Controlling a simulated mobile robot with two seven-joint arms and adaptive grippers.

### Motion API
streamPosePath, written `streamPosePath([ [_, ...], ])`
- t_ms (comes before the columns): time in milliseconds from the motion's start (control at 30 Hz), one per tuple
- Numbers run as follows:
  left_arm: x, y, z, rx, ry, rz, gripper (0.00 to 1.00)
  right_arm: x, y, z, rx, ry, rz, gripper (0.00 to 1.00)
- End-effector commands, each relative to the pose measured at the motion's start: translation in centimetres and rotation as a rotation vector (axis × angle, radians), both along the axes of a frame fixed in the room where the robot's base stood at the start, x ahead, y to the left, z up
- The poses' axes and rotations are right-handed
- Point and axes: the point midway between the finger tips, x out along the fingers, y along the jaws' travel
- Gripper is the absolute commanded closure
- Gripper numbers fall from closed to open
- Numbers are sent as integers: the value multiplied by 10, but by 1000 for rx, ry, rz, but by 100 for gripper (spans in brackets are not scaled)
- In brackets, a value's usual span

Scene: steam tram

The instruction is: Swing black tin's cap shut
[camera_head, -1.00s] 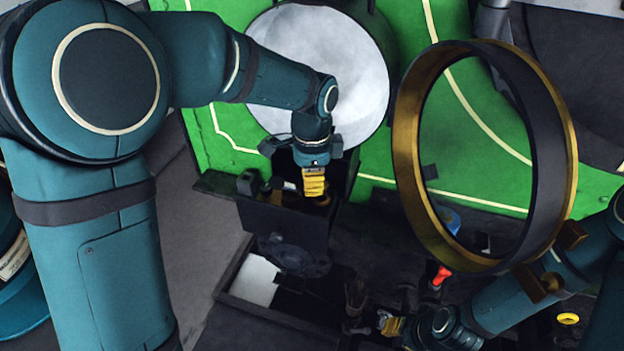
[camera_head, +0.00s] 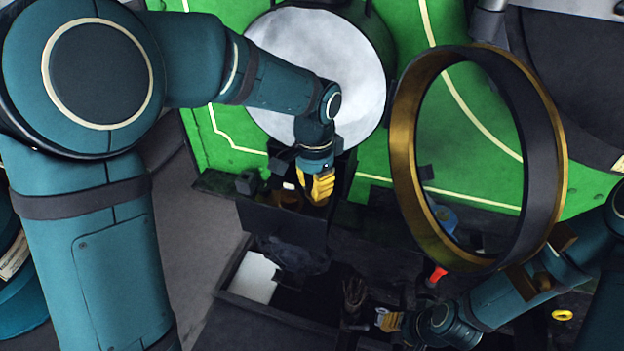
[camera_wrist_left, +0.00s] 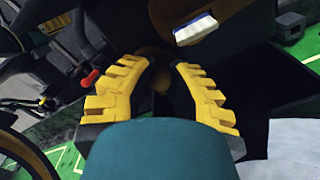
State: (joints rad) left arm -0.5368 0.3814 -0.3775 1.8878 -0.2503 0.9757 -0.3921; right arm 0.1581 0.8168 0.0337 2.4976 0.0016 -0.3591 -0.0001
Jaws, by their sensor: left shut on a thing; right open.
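The black tin (camera_head: 280,228) is a dark box standing below the round white surface in the head view. My left gripper (camera_head: 320,188) is over its upper right part. In the left wrist view, my left gripper (camera_wrist_left: 160,72) has its yellow fingers either side of a small brownish piece, which seems to be part of the tin's cap (camera_wrist_left: 160,82). Dark surfaces blend together, so the cap's outline and tilt are hard to tell. My right gripper (camera_head: 388,322) is low in the head view, apart from the tin, and open.
A large brass-and-black ring (camera_head: 405,150) stands to the right. The round white surface (camera_head: 322,75) is behind the tin. A red-tipped lever (camera_head: 436,276) and a yellow ring (camera_head: 562,315) lie lower right. A pale panel (camera_head: 254,277) is below the tin.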

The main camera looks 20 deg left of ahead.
Motion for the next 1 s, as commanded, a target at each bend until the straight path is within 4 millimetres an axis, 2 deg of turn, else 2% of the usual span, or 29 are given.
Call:
streamPosePath([
  [200, -2, -5, 1, 0, 0, 169, 100, 0, 0, 5, 0, 0, 1, 66],
  [500, -2, -10, 1, 0, 0, 320, 100, 0, 0, 7, 0, 1, 1, 66],
  [1000, -2, -11, 0, -1, -1, 372, 100, 0, 0, 8, 0, 1, 1, 66],
])
